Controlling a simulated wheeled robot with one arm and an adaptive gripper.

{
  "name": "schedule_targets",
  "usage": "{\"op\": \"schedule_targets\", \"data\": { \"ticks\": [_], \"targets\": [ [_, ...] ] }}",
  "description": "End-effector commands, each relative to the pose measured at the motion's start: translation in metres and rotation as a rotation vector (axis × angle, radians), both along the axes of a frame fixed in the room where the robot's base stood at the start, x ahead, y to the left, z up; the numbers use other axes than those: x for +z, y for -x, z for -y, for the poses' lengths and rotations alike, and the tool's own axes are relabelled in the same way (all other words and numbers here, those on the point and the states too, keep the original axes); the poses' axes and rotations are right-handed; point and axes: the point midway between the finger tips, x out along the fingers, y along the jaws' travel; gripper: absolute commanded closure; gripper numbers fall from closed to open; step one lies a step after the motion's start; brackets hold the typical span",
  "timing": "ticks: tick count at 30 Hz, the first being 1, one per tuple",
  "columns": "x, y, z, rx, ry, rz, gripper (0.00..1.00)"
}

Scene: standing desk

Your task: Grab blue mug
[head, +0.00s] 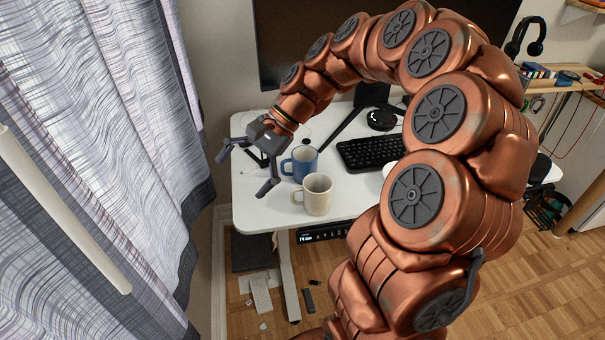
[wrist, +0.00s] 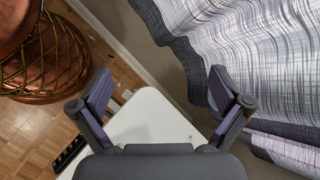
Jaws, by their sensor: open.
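The blue mug (head: 302,161) stands upright on the white desk (head: 263,206) in the head view, with its handle toward the left. My gripper (head: 242,173) is to the left of the mug, over the left end of the desk, with its fingers spread wide and nothing between them. One finger hangs close to the mug's handle side; I cannot tell whether they touch. In the wrist view my gripper (wrist: 163,95) is open and empty above the desk corner (wrist: 150,118). The blue mug does not show in the wrist view.
A cream mug (head: 316,196) stands just in front of the blue mug. A black keyboard (head: 369,152) lies to the right, with a monitor (head: 300,40) behind. Patterned curtains (head: 90,130) hang left of the desk. The desk's front left corner is bare.

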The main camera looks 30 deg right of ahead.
Motion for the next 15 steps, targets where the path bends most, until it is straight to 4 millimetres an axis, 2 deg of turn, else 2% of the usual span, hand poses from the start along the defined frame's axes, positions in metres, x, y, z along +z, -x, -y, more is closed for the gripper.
{"op": "schedule_targets", "data": {
  "ticks": [1,3,7,11,12,15],
  "targets": [
    [-0.01,-0.015,0.015,-0.071,-0.046,-0.025,0.0],
    [-0.018,-0.033,0.038,-0.17,-0.104,-0.059,0.0],
    [-0.037,-0.062,0.086,-0.357,-0.213,-0.124,0.0],
    [-0.062,-0.082,0.144,-0.551,-0.322,-0.193,0.0],
    [-0.07,-0.087,0.164,-0.611,-0.356,-0.21,0.0],
    [-0.093,-0.091,0.207,-0.744,-0.429,-0.262,0.0]
  ]
}}
